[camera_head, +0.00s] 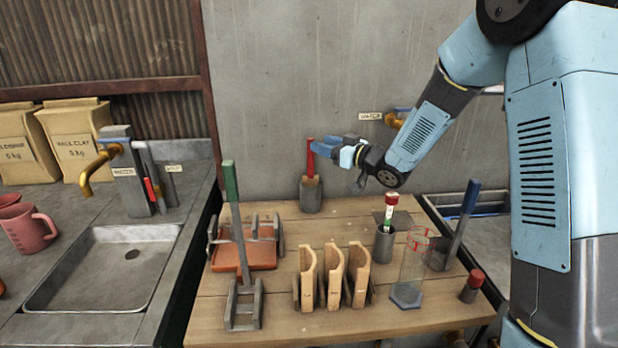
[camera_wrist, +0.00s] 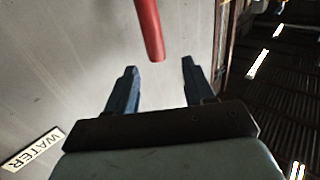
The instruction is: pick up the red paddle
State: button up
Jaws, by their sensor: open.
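The red paddle (camera_head: 310,158) stands upright at the back of the wooden table, its lower end in a grey holder (camera_head: 311,197). Its red handle also shows in the wrist view (camera_wrist: 148,28), coming down from the top edge. My gripper (camera_head: 322,147) is at the handle's height, reaching in from the right. In the wrist view, my gripper (camera_wrist: 158,67) has its two blue fingers apart with nothing between them. The handle's end lies just beyond the fingertips, nearer the left finger. The paddle's lower part is hidden inside the holder.
A green-handled tool (camera_head: 231,185) and a blue-handled tool (camera_head: 466,205) stand left and right. Wooden pieces (camera_head: 334,272), a clear cylinder (camera_head: 413,260) and a grey cup (camera_head: 384,243) occupy the table's front and middle. A concrete wall (camera_head: 270,100) rises close behind the paddle.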

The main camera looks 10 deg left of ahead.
aim_at(311, 138)
jog(key=shift+f+x, duration=0.2)
jog(key=shift+x, duration=2.85)
jog(key=shift+w+d, duration=0.15)
jog(key=shift+c, duration=0.2)
grip_shut()
